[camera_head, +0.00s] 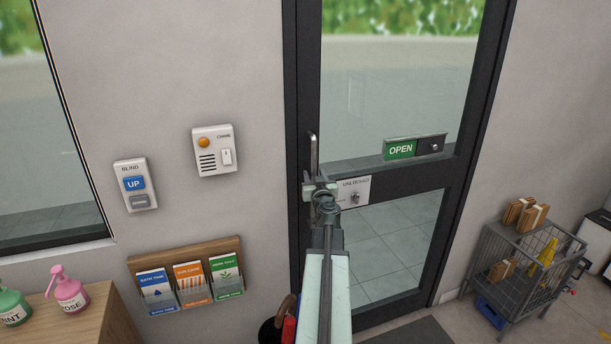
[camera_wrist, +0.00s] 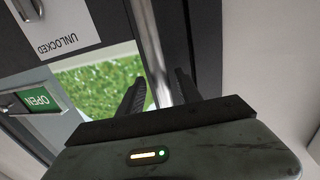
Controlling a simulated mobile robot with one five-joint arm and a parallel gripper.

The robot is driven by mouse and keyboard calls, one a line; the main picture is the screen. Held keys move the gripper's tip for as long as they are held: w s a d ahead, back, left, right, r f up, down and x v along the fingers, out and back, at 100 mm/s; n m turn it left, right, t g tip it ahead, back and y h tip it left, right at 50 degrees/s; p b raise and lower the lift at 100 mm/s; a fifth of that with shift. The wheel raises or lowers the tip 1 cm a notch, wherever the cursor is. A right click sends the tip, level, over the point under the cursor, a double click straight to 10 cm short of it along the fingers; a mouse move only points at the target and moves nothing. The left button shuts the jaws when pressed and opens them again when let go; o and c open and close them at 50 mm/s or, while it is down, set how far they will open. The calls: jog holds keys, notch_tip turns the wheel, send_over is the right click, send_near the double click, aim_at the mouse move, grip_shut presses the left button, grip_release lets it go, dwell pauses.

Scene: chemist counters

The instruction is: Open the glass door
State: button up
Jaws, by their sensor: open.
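The glass door (camera_head: 395,90) has a dark frame and stands shut in the head view. Its vertical metal handle (camera_head: 314,150) is on the left stile, and it also shows as a bright bar in the wrist view (camera_wrist: 152,45). My gripper (camera_head: 321,188) is open at the lower part of the handle. In the wrist view my two dark fingers (camera_wrist: 160,88) stand on either side of the bar, with gaps visible. A lock plate (camera_head: 355,191) reading UNLOCKED sits right of the gripper, partly hidden by it. A green OPEN sign (camera_head: 401,150) is on the door.
A BLIND switch (camera_head: 136,185) and a CHIME box (camera_head: 214,150) are on the wall at left. A leaflet rack (camera_head: 188,262) hangs below them. A wire cart (camera_head: 525,270) with boxes stands right of the door. A dark mat (camera_head: 412,334) lies on the floor before the door.

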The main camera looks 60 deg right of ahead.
jog(key=shift+a, duration=0.1)
grip_shut()
dwell(1.2)
